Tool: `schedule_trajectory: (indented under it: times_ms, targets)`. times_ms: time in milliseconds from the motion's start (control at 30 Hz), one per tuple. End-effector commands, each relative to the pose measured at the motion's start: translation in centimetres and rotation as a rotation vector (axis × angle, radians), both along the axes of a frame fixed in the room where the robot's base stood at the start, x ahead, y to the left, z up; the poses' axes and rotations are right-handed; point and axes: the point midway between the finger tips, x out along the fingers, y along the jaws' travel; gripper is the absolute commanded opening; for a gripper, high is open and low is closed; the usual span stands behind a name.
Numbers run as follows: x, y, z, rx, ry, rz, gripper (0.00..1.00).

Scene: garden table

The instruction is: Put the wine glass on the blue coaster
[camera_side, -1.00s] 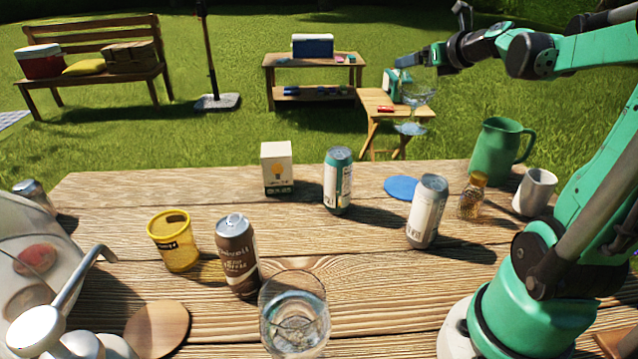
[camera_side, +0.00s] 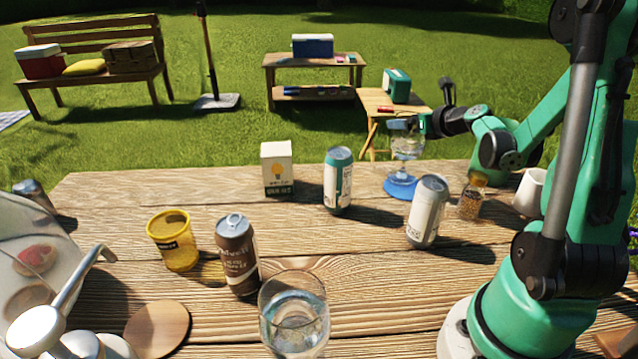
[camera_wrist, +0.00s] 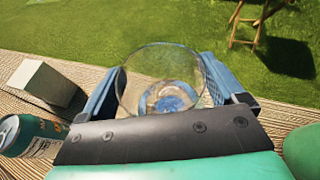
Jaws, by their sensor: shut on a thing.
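The clear wine glass (camera_side: 408,147) is upright over the blue coaster (camera_side: 397,192) in the side view. Its foot appears on or just above the coaster; I cannot tell whether they touch. My gripper (camera_side: 405,125) is shut on the glass near its upper bowl. In the wrist view the glass (camera_wrist: 160,85) sits between the two blue fingers of my gripper (camera_wrist: 165,92), with the blue of the coaster (camera_wrist: 170,103) showing through it.
A white can (camera_side: 427,212) and a small jar (camera_side: 472,197) stand close right of the coaster. A teal-and-white can (camera_side: 338,180) and a white carton (camera_side: 277,168) stand to its left. The tabletop's far edge lies just behind.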

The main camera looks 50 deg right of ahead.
Motion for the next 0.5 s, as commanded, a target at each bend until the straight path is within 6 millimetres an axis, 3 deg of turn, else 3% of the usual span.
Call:
schedule_trajectory:
  times_ms: [433,467,500]
  targets:
    - [0.00,0.00,-0.58,0.000,0.000,0.000,0.00]
    - [-0.01,0.01,-0.55,0.000,0.000,0.000,0.98]
    - [-0.01,0.02,-0.53,0.000,0.000,0.000,1.00]
